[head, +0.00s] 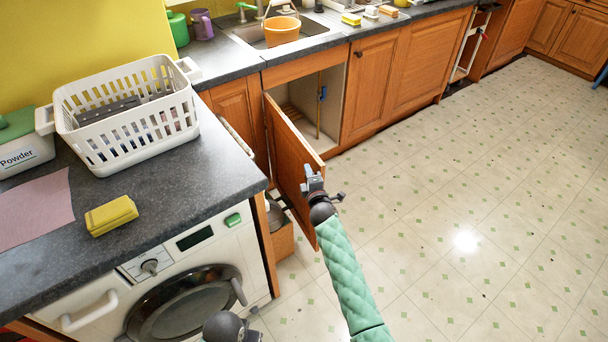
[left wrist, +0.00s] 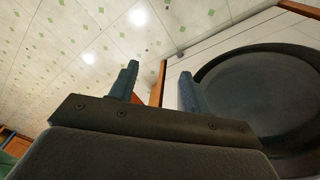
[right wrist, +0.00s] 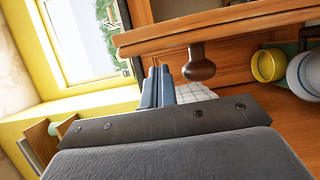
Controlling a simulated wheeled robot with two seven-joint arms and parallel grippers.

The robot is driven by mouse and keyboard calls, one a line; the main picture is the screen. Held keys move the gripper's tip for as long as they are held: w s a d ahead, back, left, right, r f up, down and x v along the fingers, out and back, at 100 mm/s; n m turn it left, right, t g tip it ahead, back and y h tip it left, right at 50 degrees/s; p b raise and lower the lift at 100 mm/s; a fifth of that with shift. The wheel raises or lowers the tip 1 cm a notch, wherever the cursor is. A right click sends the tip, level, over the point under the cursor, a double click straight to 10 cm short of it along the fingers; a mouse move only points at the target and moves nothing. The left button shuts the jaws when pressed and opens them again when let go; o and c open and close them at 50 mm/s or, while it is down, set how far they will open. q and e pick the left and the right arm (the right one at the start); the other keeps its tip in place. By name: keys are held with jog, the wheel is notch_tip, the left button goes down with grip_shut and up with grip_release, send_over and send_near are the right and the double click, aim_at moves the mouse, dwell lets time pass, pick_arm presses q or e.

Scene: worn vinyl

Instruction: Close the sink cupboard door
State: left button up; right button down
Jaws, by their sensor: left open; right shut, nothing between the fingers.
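The sink cupboard door (head: 292,150) is wooden and stands swung out into the room, hinged at the left of its opening. The cupboard's pale interior (head: 328,100) shows. My right gripper (head: 313,176) is shut and empty at the door's free edge; I cannot tell whether it touches. In the right wrist view its fingers (right wrist: 158,86) are together near the door's edge (right wrist: 220,30) and a dark round knob (right wrist: 199,66). My left gripper (head: 250,327) is low before the washing machine; its fingers (left wrist: 158,88) are apart and empty in the left wrist view.
The washing machine (head: 190,285) stands under the worktop at left. A white basket (head: 125,130) and yellow sponge (head: 111,215) lie above it. An orange bucket (head: 282,31) is at the sink. An open compartment with pots (head: 275,217) is behind the door. Floor at right is clear.

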pick_arm(q)
jog(key=shift+w+f, duration=0.1)
jog(key=shift+f, duration=1.3)
jog(key=shift+a, duration=0.1)
